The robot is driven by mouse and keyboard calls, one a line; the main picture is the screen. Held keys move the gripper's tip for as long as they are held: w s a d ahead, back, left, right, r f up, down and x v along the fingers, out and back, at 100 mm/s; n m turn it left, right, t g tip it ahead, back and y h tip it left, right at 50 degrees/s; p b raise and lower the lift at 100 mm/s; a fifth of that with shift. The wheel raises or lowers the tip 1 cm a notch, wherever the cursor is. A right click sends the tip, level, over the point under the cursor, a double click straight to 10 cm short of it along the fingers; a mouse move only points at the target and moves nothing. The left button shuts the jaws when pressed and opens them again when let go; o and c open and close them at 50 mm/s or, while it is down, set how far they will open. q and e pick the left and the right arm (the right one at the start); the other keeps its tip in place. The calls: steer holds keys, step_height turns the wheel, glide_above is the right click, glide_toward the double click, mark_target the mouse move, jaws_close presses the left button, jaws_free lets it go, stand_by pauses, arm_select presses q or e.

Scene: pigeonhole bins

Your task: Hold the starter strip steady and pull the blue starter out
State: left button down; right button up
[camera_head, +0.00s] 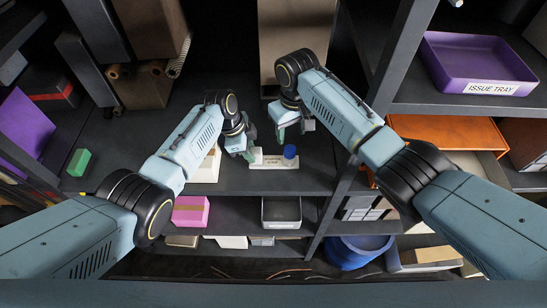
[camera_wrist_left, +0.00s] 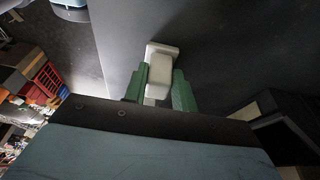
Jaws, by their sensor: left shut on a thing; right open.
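The starter strip (camera_head: 268,164) is a pale, low bar with small dark marking on its front, lying on the middle shelf. The blue starter (camera_head: 290,151) stands upright at its right end. My left gripper (camera_head: 251,147) is at the strip's left end. In the left wrist view its green fingers (camera_wrist_left: 160,88) are shut on a pale block of the strip (camera_wrist_left: 160,66). My right gripper (camera_head: 292,132) is open and empty, above and just behind the blue starter, apart from it.
A white item (camera_head: 207,168) stands left of the strip, partly behind my left arm. A dark upright (camera_head: 345,190) bounds the shelf on the right. A green block (camera_head: 78,162) lies far left. A pink box (camera_head: 190,211) and a grey tray (camera_head: 282,211) sit on the shelf below.

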mark_target(290, 148)
steer(key=shift+f, duration=3.35)
jaws_close()
steer(key=shift+r, duration=0.7)
steer(key=shift+r, duration=2.3)
